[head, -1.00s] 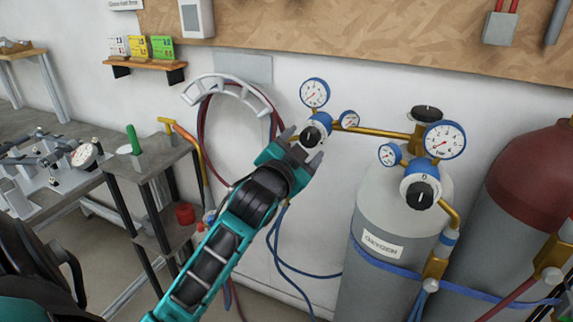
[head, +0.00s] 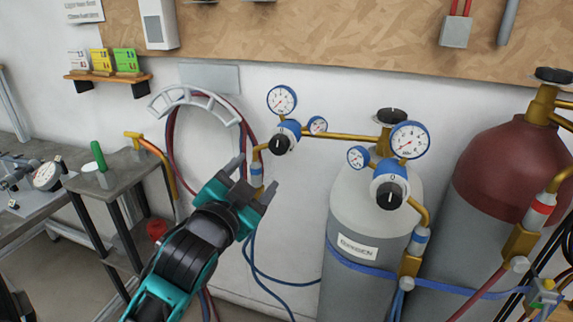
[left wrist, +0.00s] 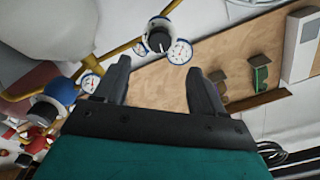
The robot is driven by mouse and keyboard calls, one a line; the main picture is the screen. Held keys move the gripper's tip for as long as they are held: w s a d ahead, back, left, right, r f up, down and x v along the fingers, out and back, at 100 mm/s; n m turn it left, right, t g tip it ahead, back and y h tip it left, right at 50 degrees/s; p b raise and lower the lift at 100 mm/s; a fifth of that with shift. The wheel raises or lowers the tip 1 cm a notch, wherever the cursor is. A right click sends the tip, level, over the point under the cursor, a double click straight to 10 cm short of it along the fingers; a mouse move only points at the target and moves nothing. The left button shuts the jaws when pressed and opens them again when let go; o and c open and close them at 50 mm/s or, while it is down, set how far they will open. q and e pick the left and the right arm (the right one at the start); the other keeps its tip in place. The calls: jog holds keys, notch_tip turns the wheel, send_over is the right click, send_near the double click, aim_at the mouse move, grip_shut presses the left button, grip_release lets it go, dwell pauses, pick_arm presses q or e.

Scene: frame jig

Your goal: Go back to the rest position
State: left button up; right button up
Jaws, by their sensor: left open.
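My left gripper (head: 254,180) is open and empty in the head view. It is in front of the white wall, below and left of a regulator with a black knob (head: 280,144) and blue-rimmed gauge (head: 282,100). In the picture its fingers overlap the brass and blue fitting under that regulator; I cannot tell whether they touch it. The left wrist view shows both fingers (left wrist: 162,88) apart with nothing between them, and the black knob (left wrist: 159,41) beyond them. My right gripper is not in view.
A grey oxygen cylinder (head: 345,215) with a second regulator (head: 390,190) stands right of my arm. A red-topped cylinder (head: 505,170) is beside it. Hoses hang from a wall holder (head: 195,100). A grey bench (head: 110,177) with a torch stands at left.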

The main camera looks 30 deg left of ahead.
pick_arm(q)
jog(key=s+d+f+g+h, duration=0.2)
jog(key=s+d+f, duration=0.1)
jog(key=f, duration=0.7)
jog(key=s+d+f+n+g+h, duration=0.1)
jog(key=s+d+f, duration=0.3)
jog(key=f, duration=0.7)
jog(key=s+d+f+n+g+h, duration=0.1)
jog(key=s+d+f+g+h, duration=0.2)
jog(key=d+f, duration=0.4)
notch_tip(320, 180, down, 4)
jog(key=shift+s+r+g, duration=0.1)
jog(key=shift+s+g, duration=0.2)
jog(key=shift+s, duration=0.45)
